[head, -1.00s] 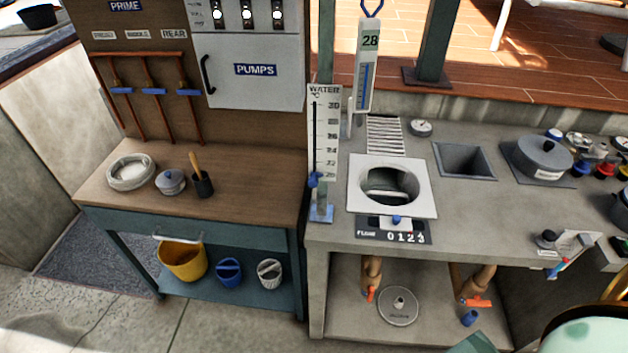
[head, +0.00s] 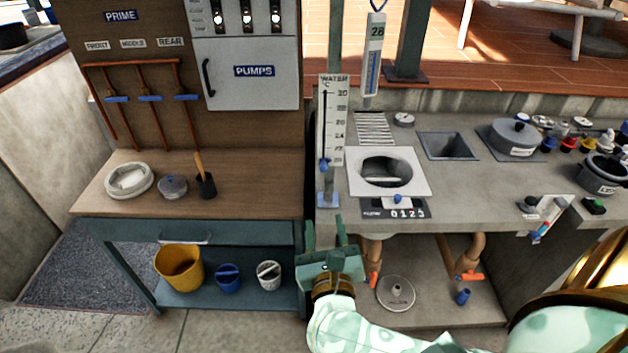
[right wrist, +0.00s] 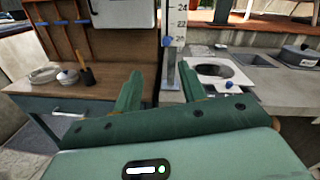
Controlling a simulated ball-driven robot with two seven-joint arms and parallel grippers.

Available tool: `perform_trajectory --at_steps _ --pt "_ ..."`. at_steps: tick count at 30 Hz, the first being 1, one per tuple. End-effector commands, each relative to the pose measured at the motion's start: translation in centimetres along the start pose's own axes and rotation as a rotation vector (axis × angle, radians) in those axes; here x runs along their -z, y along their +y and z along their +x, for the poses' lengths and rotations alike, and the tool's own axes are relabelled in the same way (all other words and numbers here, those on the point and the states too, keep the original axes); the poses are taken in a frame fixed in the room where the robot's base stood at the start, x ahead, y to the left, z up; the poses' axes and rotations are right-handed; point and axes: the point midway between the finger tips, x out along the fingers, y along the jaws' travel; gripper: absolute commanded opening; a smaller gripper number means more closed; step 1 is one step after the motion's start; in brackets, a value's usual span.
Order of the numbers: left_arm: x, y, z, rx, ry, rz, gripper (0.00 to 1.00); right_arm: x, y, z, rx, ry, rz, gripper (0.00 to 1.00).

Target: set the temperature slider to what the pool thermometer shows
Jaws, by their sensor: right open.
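The temperature slider is a white upright scale (head: 334,110) marked WATER °C, at the left end of the grey counter. Its blue knob (head: 323,165) sits near the bottom of the slot, by the lowest marks. The knob also shows in the right wrist view (right wrist: 168,41). The pool thermometer (head: 373,65) hangs behind it on a blue cord and reads 28. My right gripper (head: 324,235) is open and empty, below and in front of the slider, touching nothing that I can see. In the right wrist view its two fingers (right wrist: 160,88) point toward the slider post. My left gripper is out of view.
A square white skimmer opening (head: 415,160) and a FLOW slider panel (head: 396,208) are right of the scale. The wooden bench (head: 240,170) with a pot and brush holder is to the left. The PUMPS cabinet (head: 250,90) stands behind it.

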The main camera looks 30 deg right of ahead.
Motion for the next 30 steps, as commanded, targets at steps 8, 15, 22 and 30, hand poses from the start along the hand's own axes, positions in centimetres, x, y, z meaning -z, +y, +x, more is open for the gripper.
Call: perform_trajectory --at_steps 8,15,22,30 --pt "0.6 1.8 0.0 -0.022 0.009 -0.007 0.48 0.7 -0.6 2.7 0.030 0.025 0.071 0.41" --pt "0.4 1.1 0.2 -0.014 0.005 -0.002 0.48 0.8 -0.8 8.9 0.032 0.023 0.067 0.41" --pt "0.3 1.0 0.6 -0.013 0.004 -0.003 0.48 1.1 -0.9 13.9 0.031 0.025 0.066 0.41" --pt "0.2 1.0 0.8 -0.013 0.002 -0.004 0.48 1.1 -1.0 16.3 0.029 0.027 0.067 0.41"
